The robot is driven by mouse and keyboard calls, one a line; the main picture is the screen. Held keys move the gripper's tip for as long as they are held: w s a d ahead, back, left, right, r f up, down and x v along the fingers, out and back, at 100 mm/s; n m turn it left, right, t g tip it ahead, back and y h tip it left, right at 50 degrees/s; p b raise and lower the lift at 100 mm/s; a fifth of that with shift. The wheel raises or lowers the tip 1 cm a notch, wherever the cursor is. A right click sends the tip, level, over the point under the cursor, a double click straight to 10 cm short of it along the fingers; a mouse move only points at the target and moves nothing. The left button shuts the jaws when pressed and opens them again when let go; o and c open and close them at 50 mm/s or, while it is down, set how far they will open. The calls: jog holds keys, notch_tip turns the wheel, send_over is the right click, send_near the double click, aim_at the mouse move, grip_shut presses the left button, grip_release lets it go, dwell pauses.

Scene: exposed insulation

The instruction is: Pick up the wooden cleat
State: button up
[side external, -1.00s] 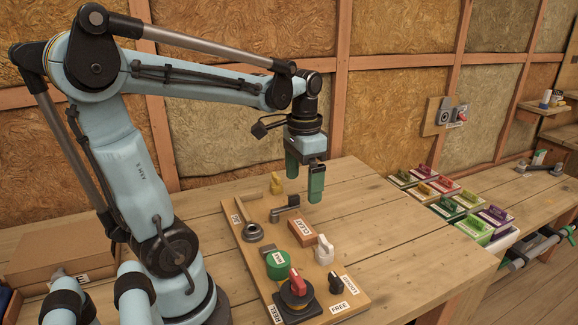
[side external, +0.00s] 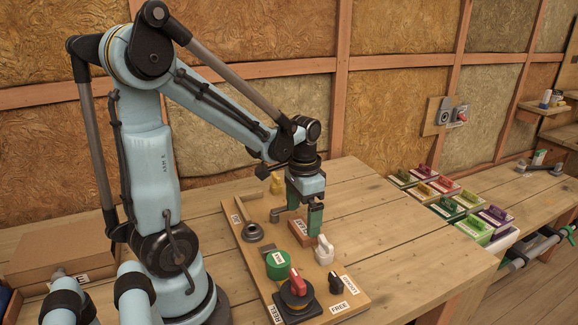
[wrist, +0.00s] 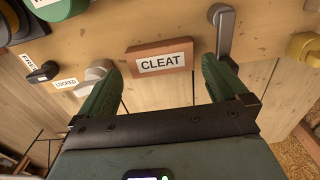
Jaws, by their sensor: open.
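The wooden cleat (side external: 299,229) is a reddish-brown block with a white CLEAT label, lying on the wooden board. In the side view a gripper finger hides part of it. In the wrist view the cleat (wrist: 176,48) shows whole, centred between the fingers. My gripper (side external: 302,215) is open, with green fingers pointing down over the cleat. In the wrist view the gripper (wrist: 159,68) has one finger toward each end of the cleat, with gaps at both sides. I cannot tell how far the tips are above the board.
A grey lever (side external: 279,214) and a white knob (side external: 324,250) stand close on either side of the cleat.

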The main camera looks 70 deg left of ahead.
aim_at(303, 227)
jog(key=shift+f, duration=1.55)
jog(key=c, duration=0.8)
jog(key=shift+o, duration=0.2)
jog(key=shift+r, duration=0.2)
